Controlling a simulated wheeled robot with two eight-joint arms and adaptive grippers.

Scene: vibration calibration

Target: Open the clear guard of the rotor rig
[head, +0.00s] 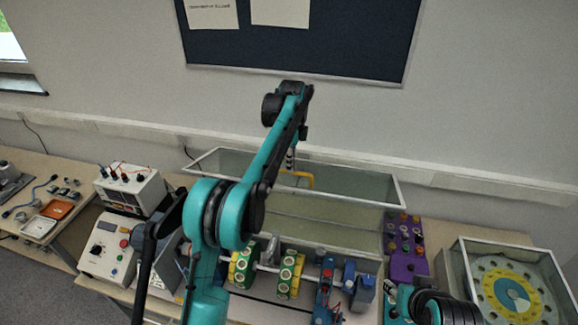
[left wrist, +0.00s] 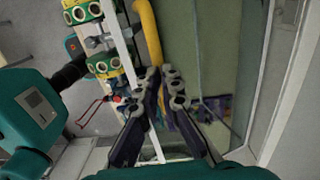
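The rotor rig's clear guard (head: 385,225) is a large see-through box with a pale frame. It stands tipped back behind the shaft, with the green-and-yellow rotor discs (head: 290,274) uncovered in front. Its yellow handle (head: 304,178) shows at the middle of the guard. My left gripper (head: 290,155) is at the handle's left end, partly hidden by its arm. In the left wrist view the fingertips of the left gripper (left wrist: 162,76) are close together at the end of the yellow handle (left wrist: 150,35) and appear closed on it.
A purple panel with knobs (head: 405,250) and a clear-walled box with a yellow and blue disc (head: 510,290) stand to the right. White instrument boxes (head: 130,188) stand to the left. A wall with a dark board (head: 300,40) is behind the guard.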

